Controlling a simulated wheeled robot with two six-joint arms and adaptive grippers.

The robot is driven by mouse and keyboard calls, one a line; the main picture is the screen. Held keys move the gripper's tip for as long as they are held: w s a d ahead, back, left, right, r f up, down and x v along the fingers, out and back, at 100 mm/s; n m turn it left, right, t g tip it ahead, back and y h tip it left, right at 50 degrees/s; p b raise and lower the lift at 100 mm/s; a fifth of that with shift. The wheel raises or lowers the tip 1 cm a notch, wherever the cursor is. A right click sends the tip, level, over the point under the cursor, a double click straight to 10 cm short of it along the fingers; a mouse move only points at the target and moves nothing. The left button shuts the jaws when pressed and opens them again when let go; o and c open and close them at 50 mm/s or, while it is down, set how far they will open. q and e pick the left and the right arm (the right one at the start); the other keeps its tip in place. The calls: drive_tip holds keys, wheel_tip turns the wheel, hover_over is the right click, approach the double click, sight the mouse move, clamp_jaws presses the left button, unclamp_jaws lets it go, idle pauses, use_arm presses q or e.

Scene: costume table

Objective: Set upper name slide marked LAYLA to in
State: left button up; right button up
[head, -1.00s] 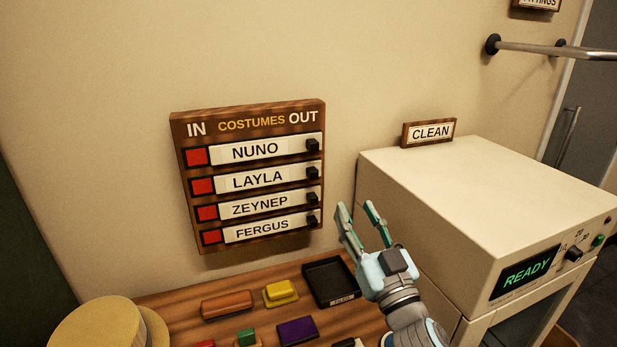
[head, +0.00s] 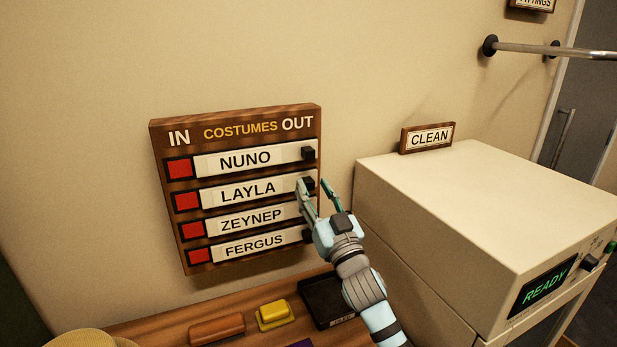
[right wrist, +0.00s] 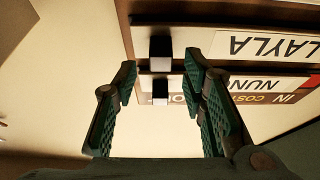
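The costumes board (head: 165,132) hangs on the wall, with IN at its left and OUT at its right. Its second row is the white LAYLA slide (head: 236,191), with a red square at its left end and a black knob at the OUT end. The LAYLA knob (right wrist: 160,46) shows in the right wrist view, where the board appears upside down. My right gripper (head: 311,184) is open at the right end of that row, partly covering the knob in the head view. In the wrist view its fingers (right wrist: 161,68) are apart, with nothing gripped. My left gripper is out of view.
The NUNO slide (head: 245,160) is just above and the ZEYNEP slide (head: 250,219) just below; their knobs are close by. A cream machine reading READY (head: 470,200) stands at right. A black tray (head: 322,302) and yellow block (head: 273,315) lie on the table below.

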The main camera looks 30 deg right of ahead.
sight(282, 178)
drive_tip(key=shift+x, duration=0.9)
clamp_jaws()
drive_tip(key=shift+a, duration=0.1)
drive_tip(key=a+p, duration=0.1)
drive_tip(key=a, duration=0.4)
drive_tip(key=shift+w+a, duration=0.15)
drive_tip(key=shift+a, duration=0.1)
drive_tip(key=shift+d+f, duration=0.1)
